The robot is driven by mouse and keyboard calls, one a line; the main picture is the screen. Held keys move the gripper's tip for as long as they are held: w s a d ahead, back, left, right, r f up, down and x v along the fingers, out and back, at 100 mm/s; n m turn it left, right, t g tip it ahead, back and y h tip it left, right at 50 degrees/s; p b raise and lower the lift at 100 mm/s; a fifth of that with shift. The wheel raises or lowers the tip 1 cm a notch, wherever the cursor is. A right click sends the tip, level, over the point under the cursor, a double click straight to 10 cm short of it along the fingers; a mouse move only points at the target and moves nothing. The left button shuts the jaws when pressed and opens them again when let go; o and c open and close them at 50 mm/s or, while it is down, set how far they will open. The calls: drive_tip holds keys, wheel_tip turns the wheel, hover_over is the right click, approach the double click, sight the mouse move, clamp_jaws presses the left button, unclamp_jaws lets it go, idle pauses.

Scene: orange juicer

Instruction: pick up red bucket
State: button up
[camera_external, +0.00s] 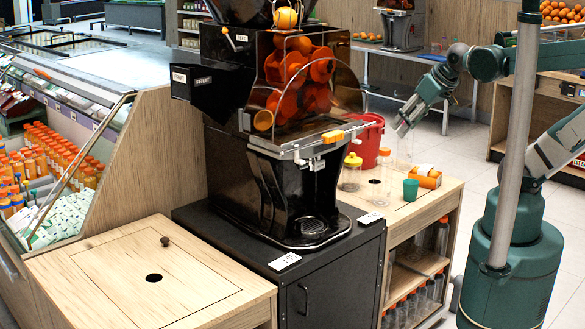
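The red bucket (368,140) stands on the wooden counter at the right of the juicer, toward its back. The juicer hides part of its left side. My gripper (401,130) is to the right of the bucket, pointing down and left. In this view its fingertips are close to the bucket's right side; I cannot tell whether they touch it. The fingers are small and partly blend with clear items below, so their opening is unclear. Nothing is visibly held.
The black juicer (290,120) fills the middle. A yellow-lidded jar (351,173), a clear bottle (384,168), a green cup (411,190) and an orange box (427,177) stand on the counter (440,204) in front of the bucket. A grey pole (515,140) stands in the right foreground.

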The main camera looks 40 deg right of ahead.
drive_tip(key=shift+c, duration=0.2)
drive_tip(key=c, duration=0.5)
